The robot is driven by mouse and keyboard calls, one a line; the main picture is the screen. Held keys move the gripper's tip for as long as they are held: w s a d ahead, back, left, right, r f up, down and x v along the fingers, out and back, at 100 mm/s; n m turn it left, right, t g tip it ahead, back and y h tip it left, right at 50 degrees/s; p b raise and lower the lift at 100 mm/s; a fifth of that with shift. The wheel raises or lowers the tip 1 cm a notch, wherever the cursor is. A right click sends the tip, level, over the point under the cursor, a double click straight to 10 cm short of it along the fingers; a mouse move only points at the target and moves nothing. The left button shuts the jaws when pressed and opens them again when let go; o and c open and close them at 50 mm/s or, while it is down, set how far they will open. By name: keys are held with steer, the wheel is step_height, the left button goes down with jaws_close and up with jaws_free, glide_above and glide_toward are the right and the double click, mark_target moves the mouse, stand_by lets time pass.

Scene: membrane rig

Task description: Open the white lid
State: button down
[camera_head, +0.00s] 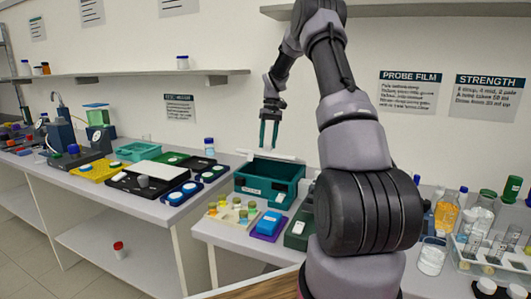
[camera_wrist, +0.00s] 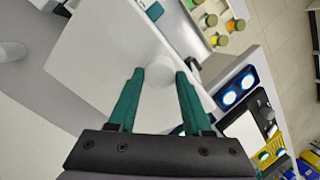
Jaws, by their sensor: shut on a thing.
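The white lid (camera_wrist: 100,45) is a flat plate that fills much of the wrist view, with a pale round knob (camera_wrist: 159,76) on top. My gripper (camera_wrist: 162,72) has its two teal fingers on either side of this knob and is shut on it. In the head view my gripper (camera_head: 269,146) points down above the teal bin (camera_head: 262,194). The lid shows there as a thin pale strip (camera_head: 285,159) near the bin's back rim. The bin's dark inside shows in front of it. In the wrist view, teal bin parts (camera_wrist: 155,11) peek out past the lid's edge.
In front of the bin are a rack of small jars (camera_head: 228,214) and a blue box (camera_head: 268,223). Trays and blue-capped pieces stand on the left bench (camera_head: 180,207). Bottles and a beaker (camera_head: 432,257) crowd the right. A shelf (camera_head: 400,10) is overhead.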

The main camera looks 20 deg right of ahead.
steer(key=w+d+r, duration=0.4)
steer(key=w+d, duration=0.4)
steer(key=shift+d+r, duration=0.3)
steer(key=shift+s, duration=0.1)
steer(key=shift+c, duration=1.8)
jaws_free()
steer(key=shift+d, duration=0.25)
steer(key=shift+r, duration=0.1)
steer(key=shift+a+r, duration=0.2)
steer(key=shift+r, duration=0.05)
steer(key=v, duration=0.7)
steer(key=shift+a, duration=0.15)
steer(key=shift+r, duration=0.1)
